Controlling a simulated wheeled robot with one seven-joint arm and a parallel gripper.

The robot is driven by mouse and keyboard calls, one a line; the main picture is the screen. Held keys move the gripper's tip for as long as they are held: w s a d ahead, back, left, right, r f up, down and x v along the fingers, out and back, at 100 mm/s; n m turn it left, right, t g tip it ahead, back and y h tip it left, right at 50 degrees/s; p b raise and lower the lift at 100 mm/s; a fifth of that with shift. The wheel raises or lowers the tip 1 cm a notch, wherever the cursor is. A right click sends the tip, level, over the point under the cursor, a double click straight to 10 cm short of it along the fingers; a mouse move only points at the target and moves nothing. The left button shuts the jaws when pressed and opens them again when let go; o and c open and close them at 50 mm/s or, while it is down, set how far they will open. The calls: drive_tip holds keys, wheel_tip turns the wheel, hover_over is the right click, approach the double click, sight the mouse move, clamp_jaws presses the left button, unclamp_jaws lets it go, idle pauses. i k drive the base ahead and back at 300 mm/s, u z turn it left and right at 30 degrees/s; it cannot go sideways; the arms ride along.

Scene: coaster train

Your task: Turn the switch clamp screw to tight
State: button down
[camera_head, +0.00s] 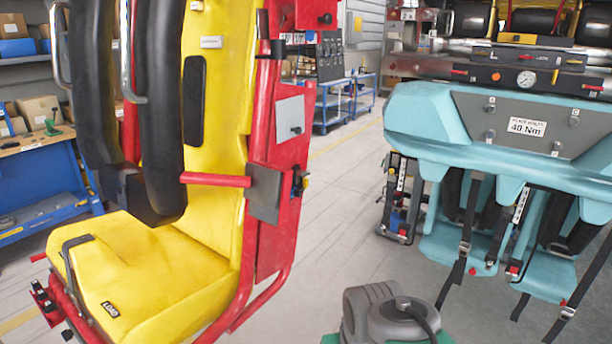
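I cannot single out the switch clamp screw. On the red side frame of the yellow seat, a small black and red fitting (300,182) sits beside a dark grey plate (265,192). Above it, a light grey plate (290,118) carries a small dark knob. I cannot tell whether either is part of the switch clamp. My gripper's fingers are not in view, so nothing shows of its state.
The yellow seat (165,270) with black restraints fills the left. Teal seats (455,240) with hanging straps stand at right, under a teal panel (430,110) labelled 40 Nm. A blue workbench (45,185) is far left. Grey floor (340,200) lies open between the seats.

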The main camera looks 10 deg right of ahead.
sight(301, 173)
drive_tip(key=k, duration=0.5)
drive_tip(key=z, duration=0.95)
drive_tip(key=i, duration=0.8)
drive_tip(key=u, duration=2.4)
